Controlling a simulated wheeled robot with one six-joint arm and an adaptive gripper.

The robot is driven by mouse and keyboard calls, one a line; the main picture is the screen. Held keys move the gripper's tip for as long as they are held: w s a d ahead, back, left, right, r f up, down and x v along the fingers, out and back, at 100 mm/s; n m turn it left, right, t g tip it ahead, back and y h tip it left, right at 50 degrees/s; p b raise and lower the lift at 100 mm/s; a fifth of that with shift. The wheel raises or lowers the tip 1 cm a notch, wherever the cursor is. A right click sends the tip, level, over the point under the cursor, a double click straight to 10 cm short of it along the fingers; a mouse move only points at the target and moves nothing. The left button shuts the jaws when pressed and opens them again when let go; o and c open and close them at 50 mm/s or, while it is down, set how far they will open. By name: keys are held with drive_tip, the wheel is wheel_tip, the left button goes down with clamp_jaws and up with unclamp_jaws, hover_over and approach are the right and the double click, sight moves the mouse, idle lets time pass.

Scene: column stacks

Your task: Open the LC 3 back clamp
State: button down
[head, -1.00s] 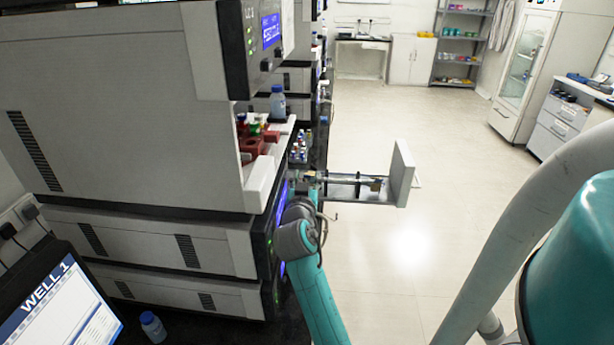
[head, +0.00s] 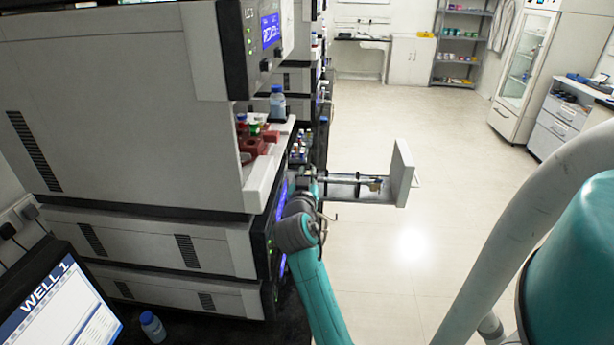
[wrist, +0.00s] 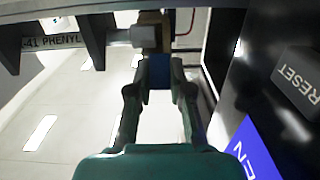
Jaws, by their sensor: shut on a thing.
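The LC 3 stack (head: 250,40) stands at the left in the head view. A pulled-out drawer with a light front panel (head: 402,172) carries a column (head: 350,178) lying along it. In the wrist view the column (wrist: 60,42) has a label reading "41 PHENYL" and ends at a grey block by a tan piece (wrist: 150,18). My gripper (wrist: 159,82) is shut on a blue piece (wrist: 159,70), seemingly the clamp's lever, just below the tan piece. In the head view my gripper is small and mostly hidden behind my arm. I cannot tell the clamp's state.
A dark instrument face with a RESET button (wrist: 298,84) and a blue display (wrist: 258,150) is close on the right in the wrist view. A blue-capped bottle (head: 277,102) and red holders (head: 258,140) stand on the stack. The floor to the right is clear.

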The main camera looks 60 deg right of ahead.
sight(308, 173)
drive_tip(key=shift+r, duration=0.1)
drive_tip(key=shift+w+d+r+y, duration=0.15)
drive_tip(key=shift+d+r+y, duration=0.2)
drive_tip(key=shift+y, duration=0.65)
drive_tip(key=shift+w+d+r+g+y, duration=0.1)
drive_tip(key=shift+d+g+y, duration=0.2)
drive_tip(key=shift+y, duration=0.3)
drive_tip(key=shift+w+d+r+g+y, duration=0.15)
drive_tip(key=shift+g+y, duration=0.25)
drive_tip(key=shift+y, duration=0.2)
drive_tip(key=shift+w+d+g+y, duration=0.1)
drive_tip(key=shift+d+g+y, duration=0.15)
drive_tip(key=shift+y, duration=0.35)
drive_tip(key=shift+d+g+y, duration=0.2)
drive_tip(key=shift+g+y, duration=0.05)
drive_tip(key=shift+y, duration=0.35)
drive_tip(key=shift+w+d+f+g+y, duration=0.1)
drive_tip(key=shift+d+g+y, duration=0.2)
drive_tip(key=shift+y, duration=0.4)
drive_tip(key=shift+w+d+f+g+y, duration=0.1)
drive_tip(key=shift+d+g+y, duration=0.1)
drive_tip(key=shift+g+y, duration=0.35)
drive_tip(key=shift+y, duration=0.25)
drive_tip(key=c, duration=1)
unclamp_jaws()
drive_tip(key=shift+c, duration=0.2)
drive_tip(key=shift+a+t, duration=0.1)
drive_tip(key=shift+t, duration=0.15)
